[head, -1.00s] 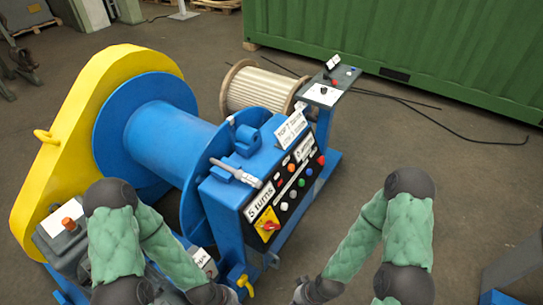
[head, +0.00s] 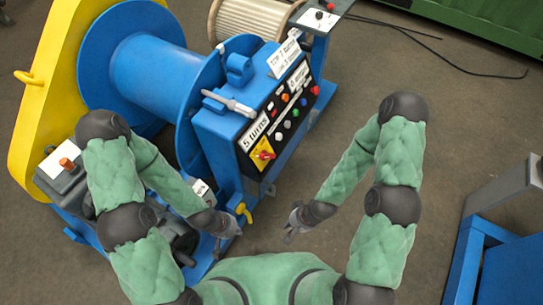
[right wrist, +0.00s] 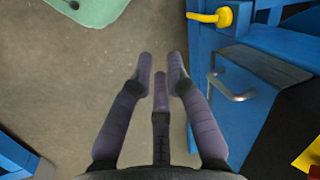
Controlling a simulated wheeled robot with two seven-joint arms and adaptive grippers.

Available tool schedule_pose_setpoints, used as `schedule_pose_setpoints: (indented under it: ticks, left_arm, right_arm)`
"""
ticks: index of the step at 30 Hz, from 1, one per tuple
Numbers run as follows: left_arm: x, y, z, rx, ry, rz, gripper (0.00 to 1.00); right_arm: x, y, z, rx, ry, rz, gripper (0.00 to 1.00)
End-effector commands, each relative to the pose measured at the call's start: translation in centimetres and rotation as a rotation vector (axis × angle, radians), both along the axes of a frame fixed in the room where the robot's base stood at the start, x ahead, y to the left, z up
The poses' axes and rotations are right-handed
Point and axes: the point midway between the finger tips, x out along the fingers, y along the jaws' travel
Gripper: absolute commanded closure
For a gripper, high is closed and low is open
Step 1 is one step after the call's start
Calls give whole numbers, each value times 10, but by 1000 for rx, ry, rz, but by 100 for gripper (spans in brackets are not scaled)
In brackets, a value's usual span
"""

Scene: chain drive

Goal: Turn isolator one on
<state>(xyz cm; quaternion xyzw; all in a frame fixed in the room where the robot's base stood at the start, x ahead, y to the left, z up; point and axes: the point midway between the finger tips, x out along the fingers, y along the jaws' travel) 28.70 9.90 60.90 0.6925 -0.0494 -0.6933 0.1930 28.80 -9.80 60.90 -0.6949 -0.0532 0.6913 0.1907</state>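A red rotary switch on a yellow plate (head: 263,154) sits at the low front end of the black control panel (head: 285,115) on the blue winch; I cannot read a number on it. A yellow and red patch, likely the same switch, shows at the lower right edge of the right wrist view (right wrist: 310,158). My right gripper (head: 293,224) is apart from the panel, below and right of the switch; its fingers (right wrist: 160,68) are spread with only floor between them. My left gripper (head: 222,230) hangs low beside the winch's yellow tap; its fingers are too small to judge.
The yellow tap (head: 243,212) sticks out below the panel and also shows in the right wrist view (right wrist: 218,17). A metal handle (right wrist: 235,90) juts from the cabinet there. A blue frame (head: 485,245) stands at the right. The floor between is clear.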

Motion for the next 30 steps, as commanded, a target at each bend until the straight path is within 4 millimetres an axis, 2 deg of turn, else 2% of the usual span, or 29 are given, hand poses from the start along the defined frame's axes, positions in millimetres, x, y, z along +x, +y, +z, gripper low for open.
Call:
schedule_pose_setpoints:
  ticks: [1, 2, 3, 5, 8, 12, 18, 21, 24, 30]
  left_arm:
    - [0, 0, 0, 0, 0, 0, 100]
    - [0, 0, 1, 0, 0, 0, 100]
    - [0, 0, 1, 0, 0, 0, 100]
    - [0, 0, 2, 0, 0, 0, 100]
    - [0, 0, 3, 0, 0, 0, 100]
    - [0, 0, 5, 0, 0, 0, 100]
    - [0, 0, 8, 0, 0, 0, 100]
    - [0, 0, 9, 0, 0, 0, 100]
    - [0, 0, 11, 0, 0, 0, 100]
    - [0, 0, 12, 0, 0, 0, 100]
  right_arm:
    - [6, -1, 0, 2, -24, 13, 58]
    - [12, -2, 1, 5, -46, 27, 50]
    - [21, -3, 1, 9, -85, 54, 48]
    - [40, -5, 3, 18, -165, 113, 48]
    - [79, -9, 11, 30, -351, 246, 48]
    - [132, -14, 32, 30, -636, 457, 48]
    - [184, -21, 73, 0, -1029, 762, 48]
    - [198, -26, 95, -24, -1215, 921, 48]
    - [204, -30, 115, -48, -1388, 1078, 48]
    - [197, -39, 141, -74, -1629, 1326, 48]
